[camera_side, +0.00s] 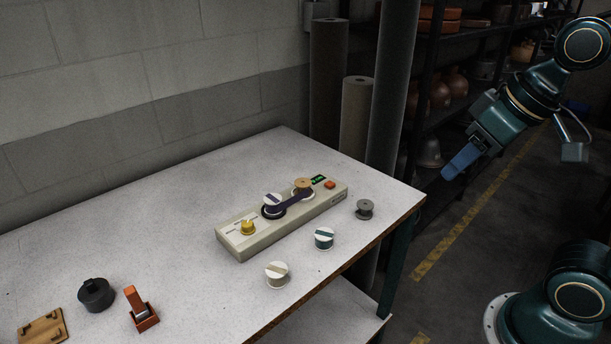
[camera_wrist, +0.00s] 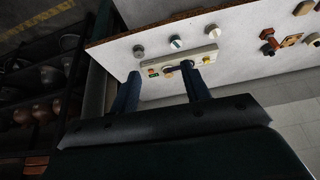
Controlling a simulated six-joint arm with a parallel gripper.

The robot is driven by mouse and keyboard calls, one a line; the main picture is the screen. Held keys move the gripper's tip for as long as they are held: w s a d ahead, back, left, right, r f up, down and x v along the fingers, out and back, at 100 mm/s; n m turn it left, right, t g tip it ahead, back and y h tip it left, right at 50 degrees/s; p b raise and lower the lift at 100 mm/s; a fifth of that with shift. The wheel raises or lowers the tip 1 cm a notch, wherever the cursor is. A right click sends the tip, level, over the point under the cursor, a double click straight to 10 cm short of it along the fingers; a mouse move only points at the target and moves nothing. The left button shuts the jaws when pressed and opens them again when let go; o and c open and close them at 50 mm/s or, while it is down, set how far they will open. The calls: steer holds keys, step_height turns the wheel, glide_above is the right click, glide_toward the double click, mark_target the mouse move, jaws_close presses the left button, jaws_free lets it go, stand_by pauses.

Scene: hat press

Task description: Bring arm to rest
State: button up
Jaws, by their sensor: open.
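My gripper (camera_side: 463,161) is raised in the air to the right of the table, clear of everything. In the wrist view its two blue fingers (camera_wrist: 163,84) stand wide apart with nothing between them. The device also shows in the wrist view (camera_wrist: 150,82), beyond my fingers.
A grey spool (camera_side: 364,209), a teal-banded spool (camera_side: 324,238) and a beige-banded spool (camera_side: 276,274) stand on the table before the device. A black round pot (camera_side: 96,294), an orange-brown holder (camera_side: 142,315) and a wooden piece (camera_side: 42,328) sit at left. Tall rolls (camera_side: 327,90) and shelves (camera_side: 455,85) stand behind.

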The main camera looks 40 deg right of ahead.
steer(key=shift+s+d+f, duration=0.1)
steer(key=shift+s+f, duration=0.9)
steer(key=shift+s, duration=0.3)
